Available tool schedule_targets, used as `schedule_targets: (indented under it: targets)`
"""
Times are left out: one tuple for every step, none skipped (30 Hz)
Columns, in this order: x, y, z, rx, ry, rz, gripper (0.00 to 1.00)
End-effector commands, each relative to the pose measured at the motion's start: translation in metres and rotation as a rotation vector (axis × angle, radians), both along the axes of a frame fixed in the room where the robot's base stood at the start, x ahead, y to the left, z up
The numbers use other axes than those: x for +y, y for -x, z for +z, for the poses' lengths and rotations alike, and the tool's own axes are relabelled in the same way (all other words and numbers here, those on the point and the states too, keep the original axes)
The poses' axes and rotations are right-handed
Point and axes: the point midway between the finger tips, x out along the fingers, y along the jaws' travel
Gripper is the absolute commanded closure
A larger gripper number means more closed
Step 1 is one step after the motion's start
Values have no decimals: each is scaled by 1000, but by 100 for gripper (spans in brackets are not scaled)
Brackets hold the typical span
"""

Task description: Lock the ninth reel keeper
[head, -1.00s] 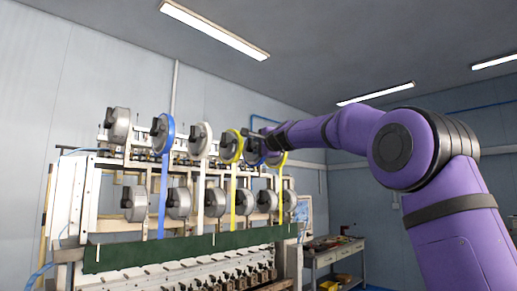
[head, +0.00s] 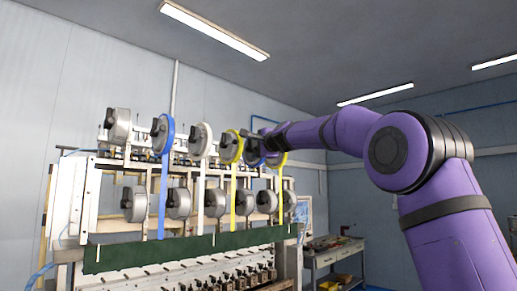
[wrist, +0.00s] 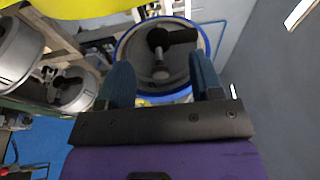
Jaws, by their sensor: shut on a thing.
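In the wrist view a reel with a blue rim (wrist: 124,47) fills the upper middle. A black keeper (wrist: 178,37) lies across its grey hub, pointing right. In the head view my gripper (head: 262,146) is at the right part of the upper reel row and hides most of the blue reel there. I cannot tell from the pictures which reel counts as ninth.
A yellow reel (head: 231,147) stands close left of my gripper, with a white reel (head: 200,139) beyond it. A lower row of grey reels (head: 179,203) hangs below, with blue, white and yellow strips running down. A workbench (head: 333,252) stands at the right.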

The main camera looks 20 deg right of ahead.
Motion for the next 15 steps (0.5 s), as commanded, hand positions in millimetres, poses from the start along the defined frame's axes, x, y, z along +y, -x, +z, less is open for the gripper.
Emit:
schedule_targets:
  targets:
    - [-1, 0, 2, -6, 1, -5, 52]
    - [-1, 0, 2, -6, 1, -5, 52]
    - [-1, 0, 2, -7, 1, -5, 52]
    - [-1, 0, 2, -7, 1, -5, 52]
    - [-2, 0, 2, -7, 1, -5, 52]
    - [-2, 0, 2, -7, 1, -5, 52]
    - [-2, 0, 2, -7, 1, -5, 52]
    - [-2, 0, 2, -7, 1, -5, 52]
    - [-2, 0, 2, -7, 1, -5, 52]
    - [-2, 1, 3, -7, 1, -5, 52]
    - [-2, 1, 3, -7, 1, -6, 52]
    - [-3, 2, 3, -7, 1, -6, 52]
    - [-3, 2, 3, -7, 0, -6, 53]
    - [-4, 3, 3, -7, 0, -6, 54]
    - [-5, 4, 3, -7, -1, -7, 58]
